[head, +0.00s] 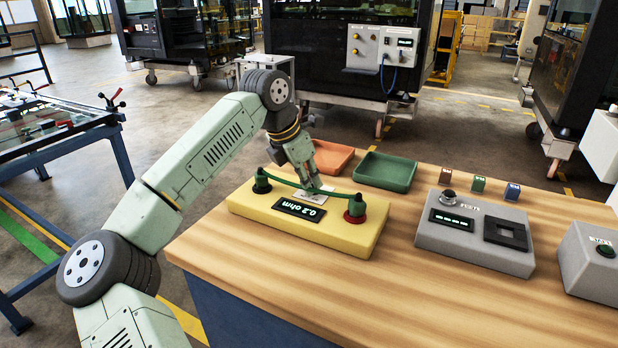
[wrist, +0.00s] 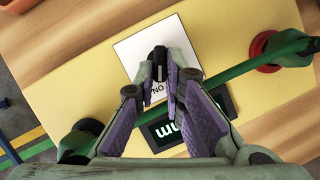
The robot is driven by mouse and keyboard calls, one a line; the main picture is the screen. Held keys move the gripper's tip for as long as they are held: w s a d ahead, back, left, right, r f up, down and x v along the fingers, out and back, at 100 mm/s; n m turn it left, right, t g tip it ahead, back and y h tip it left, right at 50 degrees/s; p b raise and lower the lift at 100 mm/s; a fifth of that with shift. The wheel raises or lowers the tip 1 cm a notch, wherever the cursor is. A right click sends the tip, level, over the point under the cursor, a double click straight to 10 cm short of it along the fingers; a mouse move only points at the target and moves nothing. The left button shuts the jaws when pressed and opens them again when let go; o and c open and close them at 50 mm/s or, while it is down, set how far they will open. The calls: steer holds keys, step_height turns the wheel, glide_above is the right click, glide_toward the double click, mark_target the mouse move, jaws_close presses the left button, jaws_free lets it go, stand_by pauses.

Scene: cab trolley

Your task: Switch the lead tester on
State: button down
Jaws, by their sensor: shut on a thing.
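The lead tester (head: 262,207) is a yellow box on the wooden bench. Its display (head: 300,209) is lit and reads 0.2 ohm. A green lead (head: 338,196) spans it from a green-and-black post (head: 262,184) on the left to a red-based post (head: 355,211) on the right. My gripper (head: 312,187) is low over the tester's white switch plate. In the wrist view my gripper (wrist: 163,84) is shut on the black switch lever (wrist: 160,56). The plate (wrist: 131,50) carries lettering, partly hidden by the fingers. The lead passes beneath the fingers.
An orange tray (head: 333,156) and a green tray (head: 386,171) stand behind the tester. A grey fuse tester (head: 474,240), three small coloured blocks (head: 478,185) and another grey box (head: 592,262) stand to the right. Bare bench lies in front.

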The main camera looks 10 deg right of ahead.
steer(key=shift+w+m, duration=0.1)
steer(key=shift+m, duration=0.4)
steer(key=c, duration=1.7)
jaws_free()
steer(key=shift+r, duration=0.1)
steer(key=v, duration=1.2)
steer(key=shift+w+a, duration=0.1)
steer(key=shift+a, duration=0.1)
